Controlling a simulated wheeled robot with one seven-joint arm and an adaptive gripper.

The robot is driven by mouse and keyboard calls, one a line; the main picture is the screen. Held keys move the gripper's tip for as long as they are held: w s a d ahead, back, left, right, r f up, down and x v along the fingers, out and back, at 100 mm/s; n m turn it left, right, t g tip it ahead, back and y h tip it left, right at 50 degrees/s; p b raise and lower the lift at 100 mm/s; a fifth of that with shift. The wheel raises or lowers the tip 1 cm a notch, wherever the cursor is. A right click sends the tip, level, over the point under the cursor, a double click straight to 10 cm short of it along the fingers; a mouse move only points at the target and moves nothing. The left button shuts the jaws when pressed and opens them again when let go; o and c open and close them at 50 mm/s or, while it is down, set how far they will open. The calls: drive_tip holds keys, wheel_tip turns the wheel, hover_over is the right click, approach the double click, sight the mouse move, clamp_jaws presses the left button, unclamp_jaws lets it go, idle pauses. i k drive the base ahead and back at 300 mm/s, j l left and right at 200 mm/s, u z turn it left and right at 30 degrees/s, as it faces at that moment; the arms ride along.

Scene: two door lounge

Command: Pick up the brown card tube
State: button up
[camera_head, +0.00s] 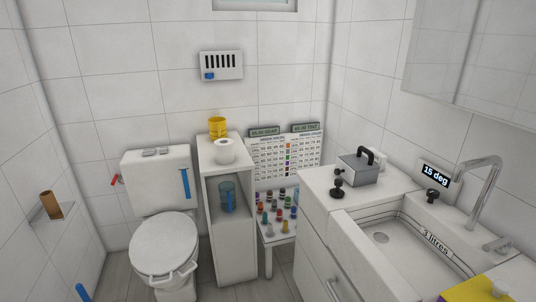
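The brown card tube (51,205) stands on a small grey wall shelf (38,217) at the left of the head view. It is tilted a little in the picture and nothing covers it. My gripper does not show in this view, so where it is relative to the tube cannot be seen.
A white toilet (163,245) stands right of the shelf, with a narrow white cabinet (235,250) beside it. A blue object (83,292) shows low at the left edge. A sink counter (318,189) fills the right. Some floor shows between shelf and toilet.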

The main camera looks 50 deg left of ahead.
sight(48, 197)
drive_tip(key=u, duration=2.9)
drive_tip(key=i+l+u, duration=0.1)
drive_tip(key=i+l, duration=0.15)
drive_tip(key=i, duration=0.35)
drive_tip(key=i+l+u, duration=0.1)
drive_tip(key=i+l, duration=0.2)
drive_tip(key=i, duration=0.3)
drive_tip(key=i+l+u, duration=0.1)
drive_tip(key=i+l, duration=0.25)
drive_tip(key=i, duration=0.25)
drive_tip(key=i+l+u, duration=0.1)
drive_tip(key=i+l, duration=0.3)
drive_tip(key=i, duration=0.2)
